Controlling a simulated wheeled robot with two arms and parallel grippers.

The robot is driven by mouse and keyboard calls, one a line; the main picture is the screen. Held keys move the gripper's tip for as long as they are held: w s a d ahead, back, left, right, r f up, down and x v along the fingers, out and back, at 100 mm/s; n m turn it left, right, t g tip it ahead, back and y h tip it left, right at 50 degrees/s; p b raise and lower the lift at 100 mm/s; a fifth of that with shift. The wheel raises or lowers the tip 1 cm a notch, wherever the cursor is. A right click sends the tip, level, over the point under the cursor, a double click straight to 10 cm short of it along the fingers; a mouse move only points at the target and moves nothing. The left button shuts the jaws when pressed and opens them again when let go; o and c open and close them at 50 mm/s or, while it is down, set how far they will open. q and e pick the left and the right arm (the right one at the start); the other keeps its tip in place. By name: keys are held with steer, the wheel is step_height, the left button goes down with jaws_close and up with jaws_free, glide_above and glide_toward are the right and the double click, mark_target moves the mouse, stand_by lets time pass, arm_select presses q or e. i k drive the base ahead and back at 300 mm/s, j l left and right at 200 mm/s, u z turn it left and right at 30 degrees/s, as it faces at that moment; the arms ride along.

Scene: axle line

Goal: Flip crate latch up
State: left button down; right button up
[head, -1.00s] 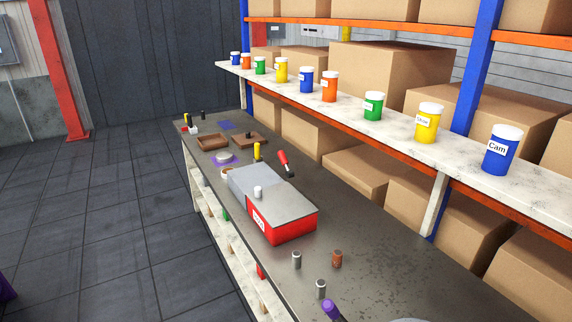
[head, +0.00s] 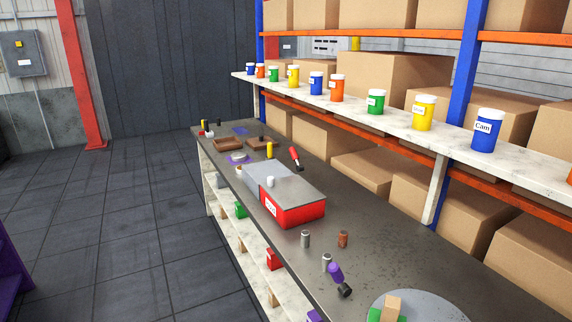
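A red box with a grey lid (head: 292,211) and a white label on its front sits on the dark workbench (head: 400,255). Part of a purple structure (head: 10,275) shows at the left edge, mostly cut off. I cannot make out a crate latch on anything in view. Neither of my grippers shows.
Small cylinders (head: 343,239) and a purple-and-black tool (head: 338,277) are on the bench near a grey round plate (head: 415,305) holding blocks. Brown trays (head: 228,145) lie at the far end. Coloured jars (head: 424,112) line the shelf above. The floor at left (head: 110,210) is clear.

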mark_target(299, 167)
steer(key=i+j+z, duration=0.1)
steer(key=z, duration=0.65)
steer(key=i+j+z, duration=0.15)
steer(key=j+z, duration=0.15)
steer(key=j, duration=0.15)
steer(key=j+z, duration=0.3)
steer(key=i+j+z, duration=0.1)
steer(key=j+z, duration=0.2)
steer(key=j, duration=0.3)
steer(key=j+z, duration=0.2)
steer(key=j, duration=2.35)
steer(key=i, duration=0.45)
